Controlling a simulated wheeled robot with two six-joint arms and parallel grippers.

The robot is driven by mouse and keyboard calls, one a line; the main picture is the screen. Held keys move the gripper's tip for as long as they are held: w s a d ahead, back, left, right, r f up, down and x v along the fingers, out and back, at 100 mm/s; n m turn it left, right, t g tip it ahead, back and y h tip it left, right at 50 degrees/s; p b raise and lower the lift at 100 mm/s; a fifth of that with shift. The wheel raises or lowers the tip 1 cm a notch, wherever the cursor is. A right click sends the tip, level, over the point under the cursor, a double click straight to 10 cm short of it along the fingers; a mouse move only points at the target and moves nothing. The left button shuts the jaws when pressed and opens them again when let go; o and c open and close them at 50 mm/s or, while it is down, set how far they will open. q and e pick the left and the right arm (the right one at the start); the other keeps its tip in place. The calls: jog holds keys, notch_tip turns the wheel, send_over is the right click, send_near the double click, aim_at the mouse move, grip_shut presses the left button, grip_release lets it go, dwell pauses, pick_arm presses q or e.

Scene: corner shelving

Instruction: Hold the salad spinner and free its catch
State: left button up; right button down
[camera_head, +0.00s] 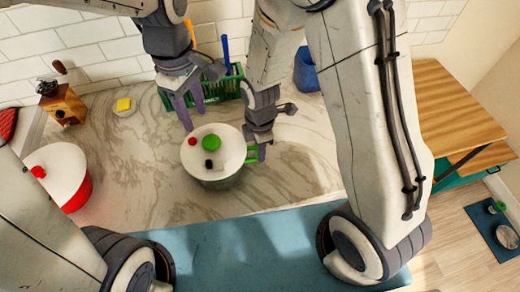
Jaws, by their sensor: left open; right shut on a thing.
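The salad spinner (228,150) stands on the marble counter near the middle. Its round white lid carries a green round knob, a small red button and a small black piece; I cannot tell which is the catch. A green handle (261,152) sticks out on its right side. My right gripper (258,150) is shut on this handle, its fingers partly hiding it.
A green rack (216,95) and a blue container (306,72) stand along the back wall. A yellow sponge (123,104), a wooden grinder (64,104) and a red pot with white lid (62,172) are to the left.

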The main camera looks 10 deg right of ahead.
dwell(0.8)
jog(key=c, duration=0.9)
grip_release()
jog(key=shift+c, duration=0.2)
jog(key=shift+c, duration=0.3)
grip_shut()
